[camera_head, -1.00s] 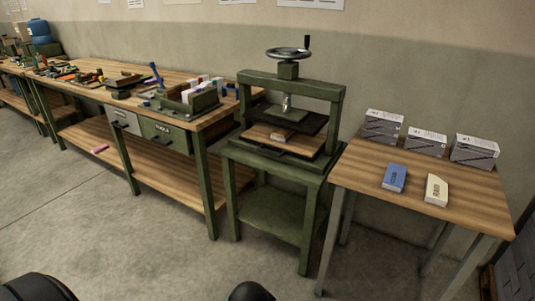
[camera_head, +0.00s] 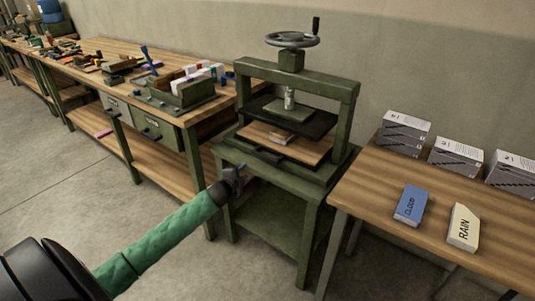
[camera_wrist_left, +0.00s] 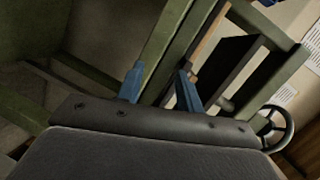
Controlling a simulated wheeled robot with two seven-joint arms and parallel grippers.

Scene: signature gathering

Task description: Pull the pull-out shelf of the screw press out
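The screw press (camera_head: 351,100) has a green frame with a grey handwheel (camera_head: 292,39) on top and stands on a green stand. Its pull-out shelf (camera_head: 312,153) is a light wooden board low in the frame, with a dark handle at its front edge and a small block on top. My left gripper (camera_head: 237,178) is in front of the stand's left side, below and left of the shelf, apart from it. In the left wrist view its blue fingers (camera_wrist_left: 160,87) are spread and empty; green beams and a wooden edge show beyond them. My right gripper is not in view.
A long workbench (camera_head: 97,45) with tools and drawers stands at the left. A wooden table (camera_head: 375,185) at the right bears a blue CLOUD block (camera_head: 411,205), a cream RAIN block (camera_head: 463,227) and several grey boxes. The floor in front is clear.

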